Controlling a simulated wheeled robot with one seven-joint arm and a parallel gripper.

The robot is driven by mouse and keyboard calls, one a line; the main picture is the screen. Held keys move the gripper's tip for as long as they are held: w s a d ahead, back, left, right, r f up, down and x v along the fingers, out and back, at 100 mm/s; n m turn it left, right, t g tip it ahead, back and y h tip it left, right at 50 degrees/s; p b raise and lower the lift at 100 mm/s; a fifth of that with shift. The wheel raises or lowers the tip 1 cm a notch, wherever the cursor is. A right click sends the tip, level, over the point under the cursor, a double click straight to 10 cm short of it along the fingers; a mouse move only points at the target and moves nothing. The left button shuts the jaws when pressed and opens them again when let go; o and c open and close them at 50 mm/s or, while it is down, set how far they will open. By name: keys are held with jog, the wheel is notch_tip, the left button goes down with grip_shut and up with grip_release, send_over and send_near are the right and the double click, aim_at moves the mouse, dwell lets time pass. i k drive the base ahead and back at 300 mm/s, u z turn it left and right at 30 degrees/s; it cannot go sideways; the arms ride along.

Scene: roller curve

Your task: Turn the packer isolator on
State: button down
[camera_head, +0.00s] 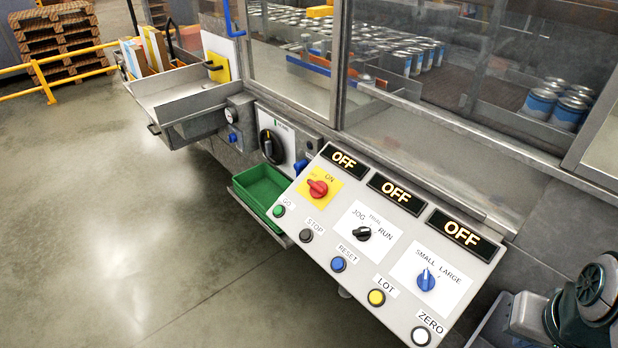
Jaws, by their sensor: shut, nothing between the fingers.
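A sloped grey control panel (330,240) carries a red rotary switch (318,188) on a yellow plate marked ON; the plate's other lettering is too small to read. The display above it (343,160) reads OFF. A large black rotary handle (271,146) sits on a white plate on the machine's side, left of the panel; its lettering is too small to read. I cannot tell from labels which switch is the packer isolator. Part of my arm shows at the lower right edge, right of the panel. My gripper's fingers are not in view.
The panel also has a black JOG/RUN selector (362,234), a blue SMALL/LARGE selector (427,279) and several push buttons along its front edge. A green bin (262,192) sits left of it. Glass guards stand behind. The floor (130,240) at left is clear.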

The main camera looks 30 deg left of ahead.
aim_at(318, 189)
jog(key=u, duration=1.35)
jog(key=k, duration=0.55)
jog(key=u, duration=0.35)
jog(key=i, duration=1.1)
jog(key=z, duration=0.55)
